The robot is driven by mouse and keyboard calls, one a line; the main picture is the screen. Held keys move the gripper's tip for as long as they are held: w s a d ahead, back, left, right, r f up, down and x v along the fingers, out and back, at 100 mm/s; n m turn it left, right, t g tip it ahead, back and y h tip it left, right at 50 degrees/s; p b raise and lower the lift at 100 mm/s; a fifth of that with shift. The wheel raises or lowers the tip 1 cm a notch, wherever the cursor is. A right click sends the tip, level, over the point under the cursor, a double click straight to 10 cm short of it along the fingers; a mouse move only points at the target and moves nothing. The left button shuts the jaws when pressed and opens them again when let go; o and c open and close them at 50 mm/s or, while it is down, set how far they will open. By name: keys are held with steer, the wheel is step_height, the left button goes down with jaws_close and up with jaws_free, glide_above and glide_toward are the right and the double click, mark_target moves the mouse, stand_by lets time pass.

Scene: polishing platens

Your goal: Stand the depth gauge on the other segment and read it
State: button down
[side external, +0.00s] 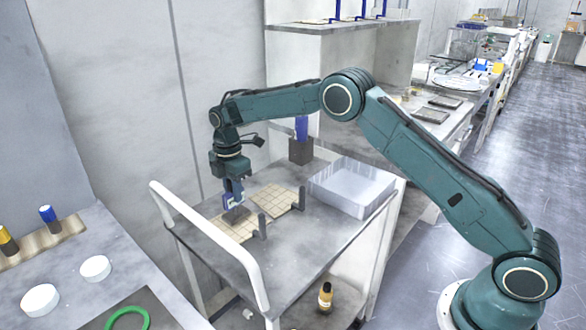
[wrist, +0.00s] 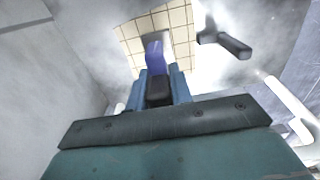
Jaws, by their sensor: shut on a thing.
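My gripper (side external: 233,199) points down over the cart and is shut on the depth gauge, a blue piece with a grey foot (side external: 235,215). In the wrist view the blue gauge (wrist: 154,55) sticks out beyond the jaws (wrist: 160,90). The gauge's foot is over the near-left tiled segment (side external: 238,232); I cannot tell whether it touches. A second beige tiled segment (side external: 277,199) lies just to the right and behind. Tiles also show under the gauge in the wrist view (wrist: 180,18). The gauge's reading is not visible.
Short dark posts (side external: 263,227) stand by the segments. A translucent bin (side external: 352,190) and a dark block (side external: 301,151) with a blue item stand on the cart (side external: 305,240). A white rail (side external: 212,229) edges its left side. The cart's front middle is clear.

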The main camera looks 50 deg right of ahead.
steer(key=shift+f, duration=0.95)
steer(key=shift+f, duration=0.15)
steer(key=c, duration=1.3)
jaws_free()
steer(key=shift+o, duration=0.2)
step_height(320, 180, up, 12)
steer(key=shift+r, duration=0.1)
